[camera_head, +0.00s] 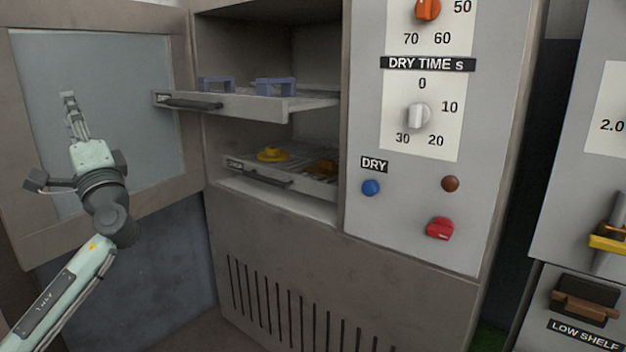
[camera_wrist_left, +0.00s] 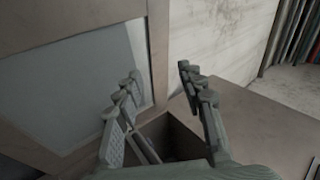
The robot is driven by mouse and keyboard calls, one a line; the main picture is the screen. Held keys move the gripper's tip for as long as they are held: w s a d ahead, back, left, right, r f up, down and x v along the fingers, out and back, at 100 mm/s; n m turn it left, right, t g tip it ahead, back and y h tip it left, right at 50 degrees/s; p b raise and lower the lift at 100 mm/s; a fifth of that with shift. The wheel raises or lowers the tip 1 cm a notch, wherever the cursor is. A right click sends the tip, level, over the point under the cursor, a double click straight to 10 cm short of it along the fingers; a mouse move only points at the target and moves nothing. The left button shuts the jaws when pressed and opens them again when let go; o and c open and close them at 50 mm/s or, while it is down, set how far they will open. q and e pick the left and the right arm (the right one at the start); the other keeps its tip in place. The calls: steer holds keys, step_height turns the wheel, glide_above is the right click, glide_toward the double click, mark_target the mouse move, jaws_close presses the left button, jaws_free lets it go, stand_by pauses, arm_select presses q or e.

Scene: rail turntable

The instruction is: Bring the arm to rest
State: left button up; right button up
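My left arm comes in from the left in the head view, with its gripper (camera_head: 72,115) raised in front of the open cabinet door (camera_head: 110,85). In the left wrist view the left gripper (camera_wrist_left: 160,90) has its two fingers spread apart, with nothing between them. The door's glass panel (camera_wrist_left: 75,85) lies to the left there, beyond the fingers. The gripper is left of the cabinet's shelves and appears clear of them. My right gripper is in neither view.
The upper shelf (camera_head: 245,106) is pulled partly out and bears two blue-purple pieces. The lower shelf (camera_head: 285,182) bears a yellow piece (camera_head: 272,155) and an orange-brown one (camera_head: 322,167). A control panel with a white dial (camera_head: 418,115), a blue button (camera_head: 371,187) and a red knob (camera_head: 440,229) is on the right.

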arm_select(q)
steer(key=a+f+g+h, duration=0.3)
steer(key=f+h, duration=0.3)
steer(key=f, duration=1.8)
steer(key=s+f+g+h, duration=0.1)
steer(key=s+f+g, duration=0.1)
steer(key=s+f, duration=0.35)
steer(key=s+a+f+n+g+h, duration=0.1)
steer(key=s+f+h, duration=0.1)
steer(key=f, duration=0.7)
steer(key=s+f+g+h, duration=0.15)
steer(key=s+f, duration=0.25)
steer(key=f, duration=0.4)
steer(key=s+d+f+n+g+h, duration=0.25)
steer(key=s+f+g, duration=0.35)
steer(key=s+f, duration=1.15)
steer(key=s+d+f+n+h, duration=0.1)
steer(key=s+d+h, duration=0.1)
steer(key=d, duration=0.6)
steer(key=s+d+f+n+h, duration=0.1)
steer(key=d+f+n, duration=0.1)
steer(key=d, duration=0.6)
steer(key=shift+s+f+h, duration=0.2)
steer(key=shift+s+h, duration=0.15)
steer(key=shift+h, duration=0.05)
steer(key=shift+d, duration=0.15)
steer(key=shift+c, duration=0.6)
